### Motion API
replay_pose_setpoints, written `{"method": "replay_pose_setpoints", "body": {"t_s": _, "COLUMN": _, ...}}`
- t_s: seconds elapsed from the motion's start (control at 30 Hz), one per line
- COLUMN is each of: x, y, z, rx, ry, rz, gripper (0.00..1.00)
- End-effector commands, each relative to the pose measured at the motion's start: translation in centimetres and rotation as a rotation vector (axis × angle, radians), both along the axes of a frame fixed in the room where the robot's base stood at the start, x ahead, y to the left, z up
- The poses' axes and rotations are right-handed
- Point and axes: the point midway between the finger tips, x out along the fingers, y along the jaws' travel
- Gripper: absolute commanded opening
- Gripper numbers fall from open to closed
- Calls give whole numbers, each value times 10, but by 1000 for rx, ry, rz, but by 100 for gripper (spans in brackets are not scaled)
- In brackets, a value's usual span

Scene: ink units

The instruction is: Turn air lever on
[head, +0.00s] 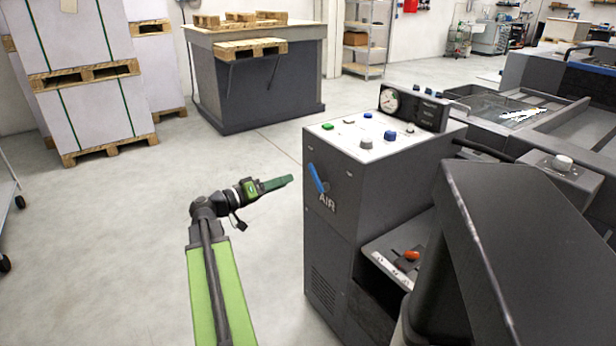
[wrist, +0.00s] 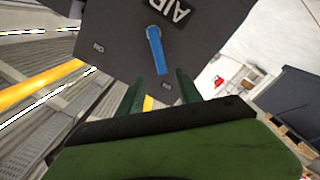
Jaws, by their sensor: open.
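The air lever (head: 317,178) is a blue handle on the side face of the dark grey machine cabinet, beside white "AIR" lettering. It is tilted, its upper end toward the left. In the wrist view the blue lever (wrist: 156,50) lies ahead of the fingers, between two small markings on the panel. My gripper (head: 290,180) has green fingers pointing right at the lever, with a small gap seen in the head view. In the wrist view my gripper (wrist: 160,88) is open and empty, its two fingers apart just short of the lever.
The cabinet top carries buttons, knobs (head: 366,144) and a gauge (head: 389,102). An orange-red handle (head: 411,255) sits in a recess lower right. Pallets with wrapped stacks (head: 85,75) stand at the back left, a dark workbench (head: 260,80) behind. The floor left of the cabinet is clear.

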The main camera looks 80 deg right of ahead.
Motion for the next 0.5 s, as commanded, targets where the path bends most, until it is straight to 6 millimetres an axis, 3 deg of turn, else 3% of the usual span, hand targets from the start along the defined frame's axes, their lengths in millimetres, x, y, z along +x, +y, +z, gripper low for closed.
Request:
{"method": "replay_pose_setpoints", "body": {"t_s": 0.3, "x": -55, "y": -52, "z": 0, "rx": 1, "ry": 0, "rz": -2, "gripper": 42}}
{"method": "replay_pose_setpoints", "body": {"t_s": 0.5, "x": -72, "y": -68, "z": 0, "rx": 1, "ry": 0, "rz": 1, "gripper": 42}}
